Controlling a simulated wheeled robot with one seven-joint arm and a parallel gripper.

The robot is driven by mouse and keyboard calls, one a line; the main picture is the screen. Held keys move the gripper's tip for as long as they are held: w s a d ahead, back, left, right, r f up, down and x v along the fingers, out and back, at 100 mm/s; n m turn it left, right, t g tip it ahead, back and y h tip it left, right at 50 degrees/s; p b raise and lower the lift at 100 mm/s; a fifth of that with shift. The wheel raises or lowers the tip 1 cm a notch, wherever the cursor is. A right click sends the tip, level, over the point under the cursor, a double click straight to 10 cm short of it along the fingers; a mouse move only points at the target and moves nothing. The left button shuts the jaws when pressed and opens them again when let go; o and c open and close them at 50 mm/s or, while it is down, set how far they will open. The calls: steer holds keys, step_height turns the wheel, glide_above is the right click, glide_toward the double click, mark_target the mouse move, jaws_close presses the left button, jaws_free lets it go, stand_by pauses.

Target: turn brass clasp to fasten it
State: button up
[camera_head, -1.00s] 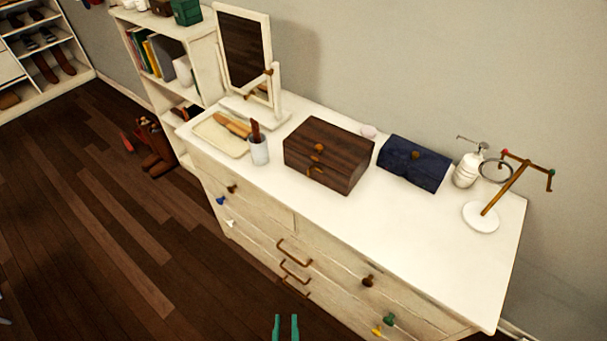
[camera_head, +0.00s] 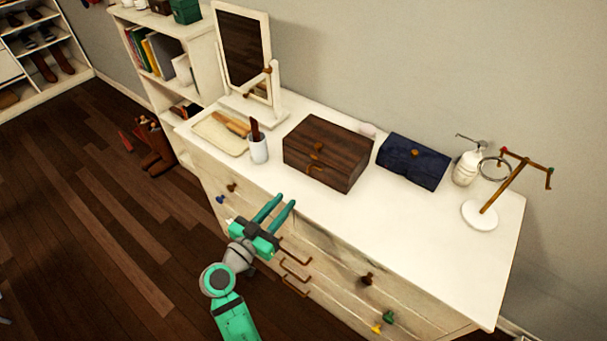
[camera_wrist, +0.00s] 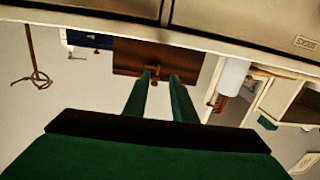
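A dark brown wooden box (camera_head: 330,152) sits closed on the white dresser top (camera_head: 400,235). Brass fittings show at its front: a brass clasp (camera_head: 317,148) near the lid edge, with a brass piece below it on the front face. My gripper (camera_head: 286,200) is in front of the dresser, its two green fingers parted and empty, pointing toward the box and apart from it. In the wrist view, which appears upside down, the box (camera_wrist: 185,62) lies beyond the fingertips and the brass fitting (camera_wrist: 155,70) shows between them. The clasp's exact turn is too small to tell.
A white cup (camera_head: 259,150) with a brush stands left of the box, near a tray (camera_head: 215,140) and mirror (camera_head: 243,55). A navy pouch (camera_head: 412,165), a white bottle (camera_head: 466,168) and a brass stand (camera_head: 480,215) are to the right. The front right dresser top is clear.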

mark_target(310, 168)
steer(key=shift+m+h, duration=0.3)
steer(key=shift+m, duration=0.1)
steer(key=x, duration=0.3)
steer(key=r+x, duration=0.1)
steer(key=x, duration=0.3)
steer(key=r+x, duration=0.1)
steer(key=x, duration=0.3)
steer(key=shift+w, duration=0.2)
steer(key=shift+f, duration=0.1)
jaws_close()
